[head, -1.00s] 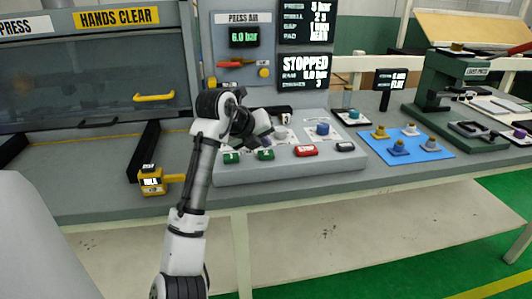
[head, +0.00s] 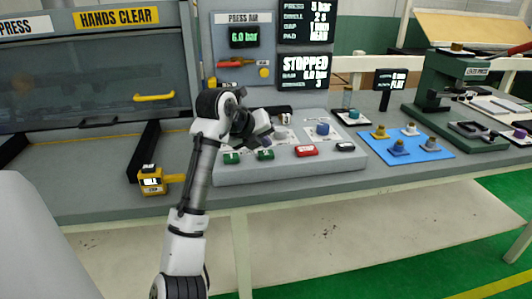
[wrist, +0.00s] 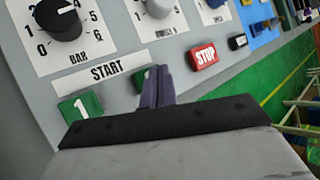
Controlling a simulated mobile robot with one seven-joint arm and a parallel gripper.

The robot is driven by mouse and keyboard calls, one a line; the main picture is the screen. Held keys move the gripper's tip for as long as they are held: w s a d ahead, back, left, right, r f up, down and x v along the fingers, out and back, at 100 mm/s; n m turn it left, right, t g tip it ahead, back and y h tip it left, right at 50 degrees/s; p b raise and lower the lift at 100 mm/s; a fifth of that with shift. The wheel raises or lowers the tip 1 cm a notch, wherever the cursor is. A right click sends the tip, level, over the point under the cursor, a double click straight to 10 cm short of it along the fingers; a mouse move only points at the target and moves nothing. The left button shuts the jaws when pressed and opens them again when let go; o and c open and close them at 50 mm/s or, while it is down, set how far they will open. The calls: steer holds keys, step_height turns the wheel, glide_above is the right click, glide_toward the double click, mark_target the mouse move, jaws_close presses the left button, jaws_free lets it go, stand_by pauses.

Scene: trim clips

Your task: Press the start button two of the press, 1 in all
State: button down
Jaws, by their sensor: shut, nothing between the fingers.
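The start button two (head: 265,155) is a green button on the grey sloped console, right of the green start button one (head: 231,158). In the wrist view, button two (wrist: 139,80) is partly hidden behind my fingers, while button one (wrist: 80,107) shows its "1". A "START" label (wrist: 104,72) sits above both. My gripper (wrist: 160,72) is shut and empty, its fingertips over the right part of button two in that view. In the head view, my gripper (head: 266,138) is just above button two. Whether it touches is unclear.
The red stop button (head: 306,151) and a black button (head: 345,147) lie to the right. Knobs stand behind the buttons, including the BAR knob (wrist: 58,20). The status display (head: 304,70) reads STOPPED. A blue mat (head: 430,155) with several knob-like parts lies further right.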

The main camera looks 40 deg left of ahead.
mark_target(264, 154)
steer(key=shift+f, duration=0.1)
steer(key=shift+f+b, duration=0.35)
steer(key=shift+f+b, duration=0.35)
steer(key=shift+f, duration=0.2)
stand_by(0.6)
steer(key=shift+r, duration=0.1)
steer(key=shift+r+p, duration=0.65)
steer(key=shift+r, duration=0.25)
steer(key=shift+r, duration=0.1)
steer(key=shift+r+p, duration=1.7)
steer(key=shift+r, duration=0.7)
